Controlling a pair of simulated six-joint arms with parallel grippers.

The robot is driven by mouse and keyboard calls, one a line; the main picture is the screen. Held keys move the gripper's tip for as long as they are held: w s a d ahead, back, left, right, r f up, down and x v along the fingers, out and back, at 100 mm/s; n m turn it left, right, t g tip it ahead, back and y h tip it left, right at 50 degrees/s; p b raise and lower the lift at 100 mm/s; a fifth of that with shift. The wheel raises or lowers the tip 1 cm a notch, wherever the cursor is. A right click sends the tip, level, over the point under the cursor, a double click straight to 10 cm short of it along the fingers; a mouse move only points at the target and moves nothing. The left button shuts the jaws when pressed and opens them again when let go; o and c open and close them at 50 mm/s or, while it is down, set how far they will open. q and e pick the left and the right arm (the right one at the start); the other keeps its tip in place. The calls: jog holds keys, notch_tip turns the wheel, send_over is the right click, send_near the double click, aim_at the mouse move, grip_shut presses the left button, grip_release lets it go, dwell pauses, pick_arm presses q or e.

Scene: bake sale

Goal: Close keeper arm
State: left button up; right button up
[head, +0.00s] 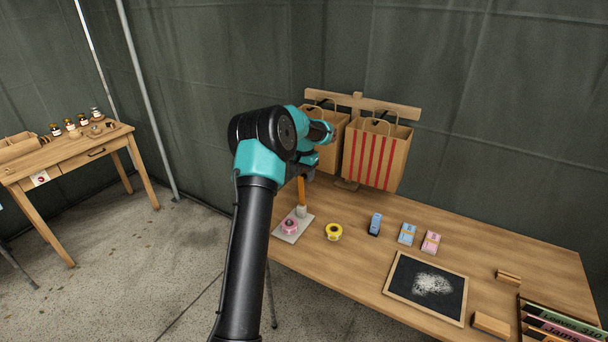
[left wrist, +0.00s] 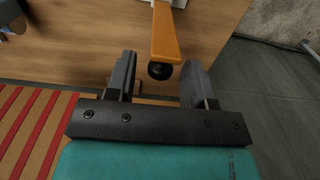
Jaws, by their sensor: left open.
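The keeper arm is an orange bar (head: 301,190) that stands up from a small grey-white base (head: 292,228) near the left end of the table. In the left wrist view the orange bar (left wrist: 165,35) ends in a black ball knob (left wrist: 160,71). My left gripper (head: 308,173) is at the upper end of the bar, partly hidden by its own wrist. In the left wrist view its two fingers (left wrist: 158,80) are apart, with the knob between them. I cannot tell if either finger touches it. A pink tape roll (head: 290,226) sits on the base.
Paper bags, one red-striped (head: 376,155), hang on a wooden rack (head: 360,101) just behind my left gripper. A yellow tape roll (head: 334,232), a blue item (head: 375,224), small boxes (head: 407,234) and a chalkboard (head: 428,286) lie to the right. A side table (head: 80,150) stands far left.

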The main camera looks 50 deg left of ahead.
pick_arm(q)
jog(key=shift+c, duration=0.3)
grip_shut()
dwell(0.3)
